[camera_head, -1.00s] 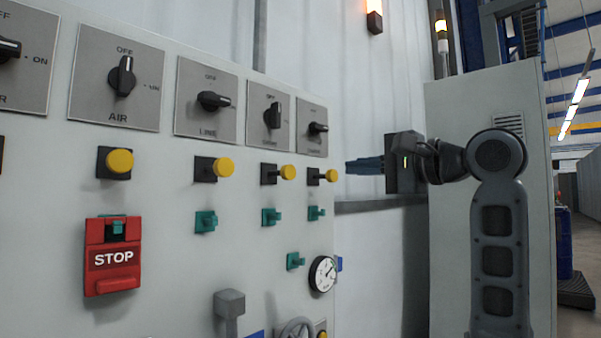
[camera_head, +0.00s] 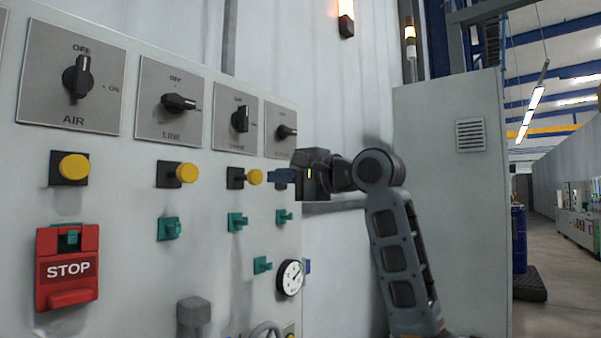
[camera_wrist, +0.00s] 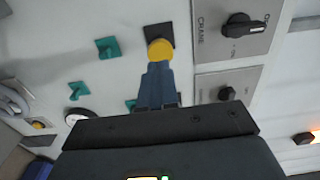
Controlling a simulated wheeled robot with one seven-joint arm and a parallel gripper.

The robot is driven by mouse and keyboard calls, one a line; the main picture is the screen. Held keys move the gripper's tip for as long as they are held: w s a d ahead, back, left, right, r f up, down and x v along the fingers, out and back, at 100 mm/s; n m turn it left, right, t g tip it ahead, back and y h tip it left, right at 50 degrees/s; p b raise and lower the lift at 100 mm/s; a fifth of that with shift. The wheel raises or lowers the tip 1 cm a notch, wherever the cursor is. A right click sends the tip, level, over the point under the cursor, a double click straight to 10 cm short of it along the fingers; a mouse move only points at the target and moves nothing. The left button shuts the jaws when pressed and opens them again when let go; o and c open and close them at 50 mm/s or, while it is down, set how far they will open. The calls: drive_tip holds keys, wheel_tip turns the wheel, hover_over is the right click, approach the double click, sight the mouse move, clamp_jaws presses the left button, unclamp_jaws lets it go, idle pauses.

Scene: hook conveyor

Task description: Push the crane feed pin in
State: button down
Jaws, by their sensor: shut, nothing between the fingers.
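The crane feed pin is a yellow round head (camera_head: 255,176) on a dark plate, below the CRANE switch (camera_head: 240,118). It also shows in the wrist view as a yellow head (camera_wrist: 160,49), with the CRANE switch (camera_wrist: 237,27) to its right. My gripper (camera_head: 270,175) is shut and empty, its blue fingers pointing at the panel just right of the yellow head. In the wrist view the fingertips (camera_wrist: 156,68) overlap the lower edge of the yellow head. I cannot tell whether they touch it. The fourth yellow pin is hidden behind my gripper.
Other yellow pins (camera_head: 186,172) and teal pins (camera_head: 170,228) stick out from the same panel. A red STOP box (camera_head: 67,270) is at the lower left, a gauge (camera_head: 290,277) at the lower right. A grey cabinet (camera_head: 455,220) stands to the right.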

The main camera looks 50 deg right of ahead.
sight(258, 177)
drive_tip(key=shift+w, duration=1.5)
drive_tip(key=shift+w+a+r+p, duration=0.1)
drive_tip(key=shift+w+r+p, duration=0.05)
drive_tip(key=shift+w+p, duration=0.9)
drive_tip(key=shift+w, duration=0.65)
